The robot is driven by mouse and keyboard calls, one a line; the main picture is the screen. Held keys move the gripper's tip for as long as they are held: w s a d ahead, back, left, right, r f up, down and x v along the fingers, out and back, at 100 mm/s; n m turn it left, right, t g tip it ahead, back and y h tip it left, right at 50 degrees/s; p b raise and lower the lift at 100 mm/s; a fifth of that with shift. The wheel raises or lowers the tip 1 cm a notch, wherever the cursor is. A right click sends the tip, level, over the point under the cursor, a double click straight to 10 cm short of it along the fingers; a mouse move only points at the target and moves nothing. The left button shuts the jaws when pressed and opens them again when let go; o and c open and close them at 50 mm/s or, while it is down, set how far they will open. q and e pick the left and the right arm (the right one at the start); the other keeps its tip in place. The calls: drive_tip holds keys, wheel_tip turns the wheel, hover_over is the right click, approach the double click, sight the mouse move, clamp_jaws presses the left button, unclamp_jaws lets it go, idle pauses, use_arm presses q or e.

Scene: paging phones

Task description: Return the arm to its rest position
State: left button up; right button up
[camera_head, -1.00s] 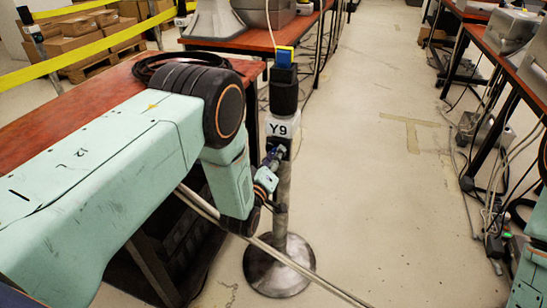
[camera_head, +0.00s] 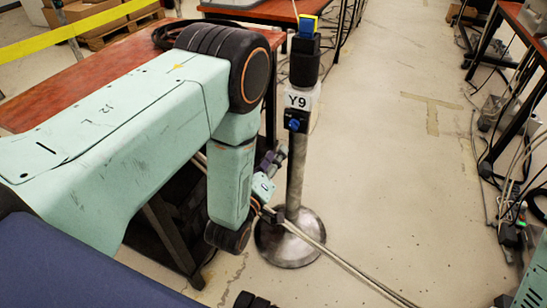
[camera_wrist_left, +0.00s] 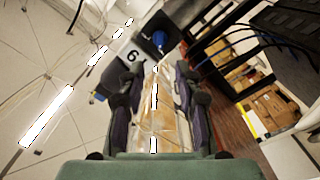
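A metal post (camera_head: 295,185) with a white Y9 label (camera_head: 298,99) stands on a round base (camera_head: 289,240) in the aisle. Below the label is a small black box with a blue knob (camera_head: 293,124). In the left wrist view the label (camera_wrist_left: 133,56) looks upside down, with the blue knob (camera_wrist_left: 159,39) beyond the fingers. My left arm comes in from the left and bends down at its elbow. My left gripper (camera_head: 274,158) is left of the post, below the knob and apart from it. Its fingers (camera_wrist_left: 154,110) are spread and empty. My right gripper is out of view.
A red-brown table (camera_head: 70,92) with a coiled black cable lies behind and under my left arm. A pale pole (camera_head: 335,262) crosses low in front of the post. Another table (camera_head: 520,25) with cables below stands at right. The aisle floor between is clear.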

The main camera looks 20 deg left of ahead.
use_arm(q)
drive_tip(key=shift+s, duration=0.1)
idle(0.4)
drive_tip(key=s+a+f+m+g, duration=0.2)
drive_tip(key=s+f+m+g, duration=0.4)
drive_tip(key=s+f+g, duration=0.75)
drive_tip(key=s+a+r+m+g+p, duration=0.1)
drive_tip(key=s+g, duration=0.3)
drive_tip(key=s, duration=1.7)
drive_tip(key=shift+m+y+p, duration=0.3)
drive_tip(key=shift+m+p, duration=0.15)
drive_tip(key=shift+m, duration=0.25)
